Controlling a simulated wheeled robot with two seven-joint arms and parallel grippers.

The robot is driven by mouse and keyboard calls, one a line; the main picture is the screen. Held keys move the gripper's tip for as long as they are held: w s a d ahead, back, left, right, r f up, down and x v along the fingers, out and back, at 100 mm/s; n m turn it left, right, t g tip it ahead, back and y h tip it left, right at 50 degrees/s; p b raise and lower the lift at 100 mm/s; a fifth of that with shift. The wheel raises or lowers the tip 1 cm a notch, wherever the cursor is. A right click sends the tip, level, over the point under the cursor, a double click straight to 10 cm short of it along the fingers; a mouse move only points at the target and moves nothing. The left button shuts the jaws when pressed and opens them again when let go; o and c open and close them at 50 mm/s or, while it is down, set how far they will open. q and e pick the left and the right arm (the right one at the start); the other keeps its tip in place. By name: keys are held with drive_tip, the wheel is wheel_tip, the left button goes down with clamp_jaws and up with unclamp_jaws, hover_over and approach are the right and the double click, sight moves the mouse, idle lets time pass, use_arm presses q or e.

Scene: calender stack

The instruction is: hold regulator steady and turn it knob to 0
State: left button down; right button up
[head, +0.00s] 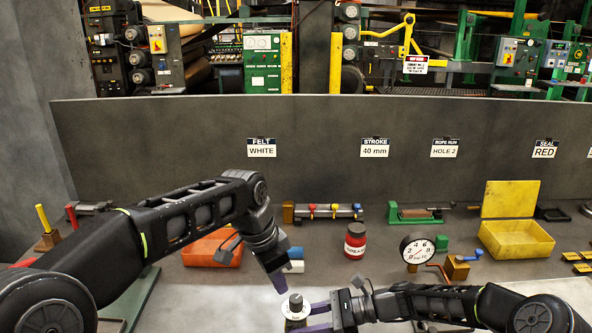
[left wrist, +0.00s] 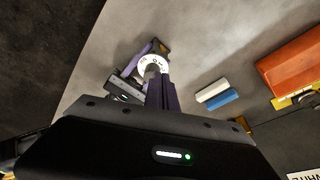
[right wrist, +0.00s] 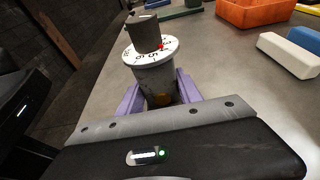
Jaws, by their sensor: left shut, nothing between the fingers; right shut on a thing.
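The regulator (right wrist: 155,82) is a grey upright cylinder with a white numbered dial (right wrist: 150,52) and a dark grey knob (right wrist: 143,32) on top. A small red mark shows at the dial's edge; I cannot tell the setting. My right gripper (right wrist: 158,95) is shut around the regulator's body below the dial. In the head view the regulator (head: 295,311) stands at the bottom centre. My left gripper (head: 281,288) is shut and empty, its fingertips close to the knob; I cannot tell if they touch. In the left wrist view its fingers (left wrist: 155,82) partly cover the dial (left wrist: 150,63).
A white-and-blue block (head: 295,262) and an orange tray (head: 205,250) lie behind my left gripper. A red jar (head: 355,241) and a round gauge (head: 417,250) stand behind my right arm. A yellow box (head: 515,240) is at right. Open bench lies around the regulator.

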sight(296, 303)
use_arm(q)
drive_tip(key=shift+s+a+x, duration=0.1)
drive_tip(key=shift+a+x, duration=0.1)
drive_tip(key=shift+x, duration=0.75)
drive_tip(key=shift+s+a+x, duration=0.15)
drive_tip(key=shift+a+x, duration=0.05)
drive_tip(key=shift+x, duration=0.8)
drive_tip(key=shift+f, duration=0.1)
drive_tip(key=shift+d, duration=0.2)
drive_tip(key=shift+s+d, duration=0.2)
drive_tip(key=shift+s, duration=0.25)
drive_tip(key=shift+s+d, duration=0.15)
drive_tip(key=shift+s, duration=0.1)
drive_tip(key=shift+s+d, duration=0.1)
drive_tip(key=shift+s, duration=0.05)
drive_tip(key=shift+s+d, duration=0.15)
drive_tip(key=shift+d, duration=0.05)
drive_tip(key=shift+s+a, duration=0.1)
drive_tip(key=shift+s, duration=0.05)
drive_tip(key=shift+s+a, duration=0.15)
drive_tip(key=shift+a, duration=0.05)
